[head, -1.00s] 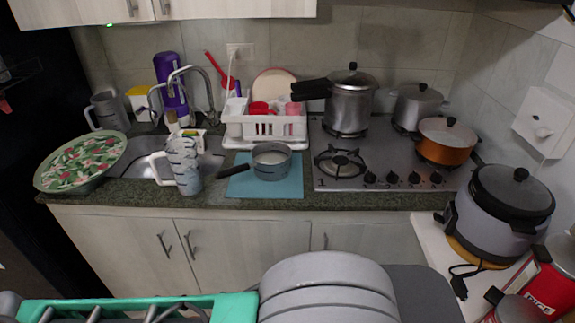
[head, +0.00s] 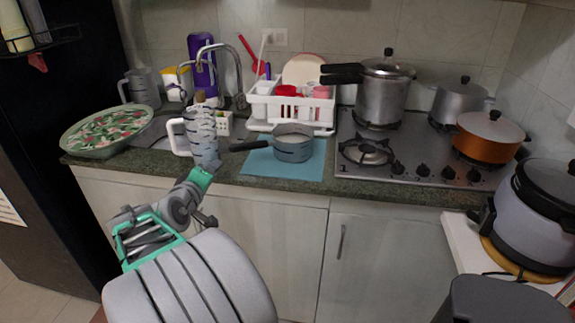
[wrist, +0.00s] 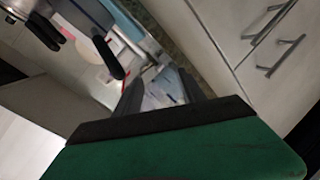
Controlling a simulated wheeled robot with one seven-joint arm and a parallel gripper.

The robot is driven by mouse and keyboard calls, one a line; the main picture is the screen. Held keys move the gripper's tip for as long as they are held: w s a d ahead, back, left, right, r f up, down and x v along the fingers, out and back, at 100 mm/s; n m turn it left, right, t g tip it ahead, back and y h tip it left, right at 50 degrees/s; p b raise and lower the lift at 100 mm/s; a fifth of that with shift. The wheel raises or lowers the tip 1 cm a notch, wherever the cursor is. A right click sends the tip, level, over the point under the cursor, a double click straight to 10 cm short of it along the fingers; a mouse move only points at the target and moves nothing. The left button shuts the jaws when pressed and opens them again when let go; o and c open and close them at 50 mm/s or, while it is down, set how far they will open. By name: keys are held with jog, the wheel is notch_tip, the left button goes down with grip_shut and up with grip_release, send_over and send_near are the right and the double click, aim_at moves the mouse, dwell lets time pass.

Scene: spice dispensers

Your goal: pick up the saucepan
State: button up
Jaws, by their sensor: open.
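The saucepan (head: 293,143) is grey with a dark handle pointing left. It sits upright on a blue mat (head: 302,168) on the counter. In the wrist view its dark handle (wrist: 108,58) seems to show at upper left, beside the fingers. My gripper (head: 207,170) is in front of the counter edge, left of the saucepan and apart from it, near the base of a patterned pitcher (head: 201,130). In the wrist view my gripper (wrist: 160,85) is open, its two dark fingers apart. The pitcher seems to show behind the gap between them.
A dish rack (head: 290,113) stands behind the saucepan. A stove (head: 405,158) with a pressure cooker (head: 381,95) and other pots is to the right. A floral bowl (head: 108,132) and a tap (head: 204,62) are to the left. The mat is bare in front of the saucepan.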

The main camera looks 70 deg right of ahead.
aim_at(253, 148)
jog(key=s+d+g+h, duration=0.1)
jog(key=s+d, duration=0.1)
jog(key=s+d+r+h, duration=0.1)
jog(key=s+d, duration=0.1)
jog(key=s+d+n+g+h+b, duration=0.1)
jog(key=s+d+h, duration=0.1)
jog(key=s+d, duration=0.1)
jog(key=shift+s+r+g, duration=0.1)
jog(key=shift+r+g, duration=0.2)
jog(key=shift+r, duration=0.05)
jog(key=d, duration=0.4)
jog(key=d+r, duration=0.1)
jog(key=d, duration=0.2)
jog(key=shift+d, duration=0.1)
jog(key=shift+c, duration=0.5)
grip_shut()
jog(key=shift+r, duration=0.2)
